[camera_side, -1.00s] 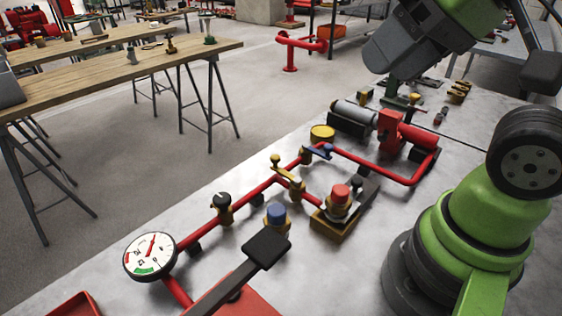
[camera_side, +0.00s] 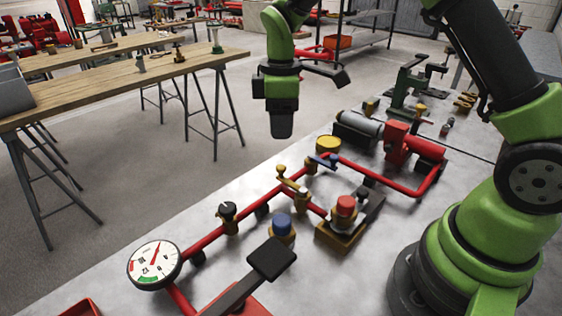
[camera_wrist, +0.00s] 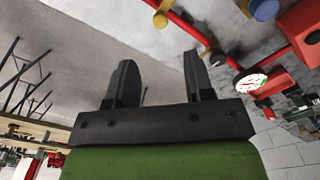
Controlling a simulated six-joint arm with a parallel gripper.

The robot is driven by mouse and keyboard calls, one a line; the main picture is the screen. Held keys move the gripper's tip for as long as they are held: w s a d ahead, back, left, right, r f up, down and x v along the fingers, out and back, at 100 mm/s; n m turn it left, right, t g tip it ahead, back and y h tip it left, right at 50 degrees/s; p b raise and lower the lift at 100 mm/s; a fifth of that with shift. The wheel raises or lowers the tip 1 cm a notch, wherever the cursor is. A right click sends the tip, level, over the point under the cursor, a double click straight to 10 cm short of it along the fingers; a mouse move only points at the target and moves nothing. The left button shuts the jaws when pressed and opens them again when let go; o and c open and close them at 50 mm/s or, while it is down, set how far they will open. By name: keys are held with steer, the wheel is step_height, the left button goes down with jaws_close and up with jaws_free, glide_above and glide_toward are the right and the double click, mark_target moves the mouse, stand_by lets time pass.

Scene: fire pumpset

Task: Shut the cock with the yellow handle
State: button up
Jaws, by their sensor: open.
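The yellow-handled cock (camera_side: 290,181) sits on the red pipe (camera_side: 258,207) of the pumpset, near the middle of the side view. Its handle slants from a knob at upper left down toward the branch fitting, across the pipe rather than along it. In the wrist view a yellow knob (camera_wrist: 160,19), probably this handle's end, shows at the top beside the pipe. My gripper (camera_side: 282,132) hangs pointing down, above and behind the cock in the side view, apart from it. In the wrist view my gripper's two fingers (camera_wrist: 158,78) are spread with nothing between them.
A black-knobbed cock (camera_side: 228,213), a blue lever (camera_side: 323,160), a blue cap (camera_side: 282,226) and a red cap (camera_side: 345,205) stand near. A pressure gauge (camera_side: 154,264) ends the pipe. A black lever pad (camera_side: 271,259) rises in front. The space above the pipe is clear.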

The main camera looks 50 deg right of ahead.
mark_target(281, 166)
step_height(281, 166, down, 10)
steer(key=shift+r, duration=0.15)
stand_by(0.3)
jaws_close()
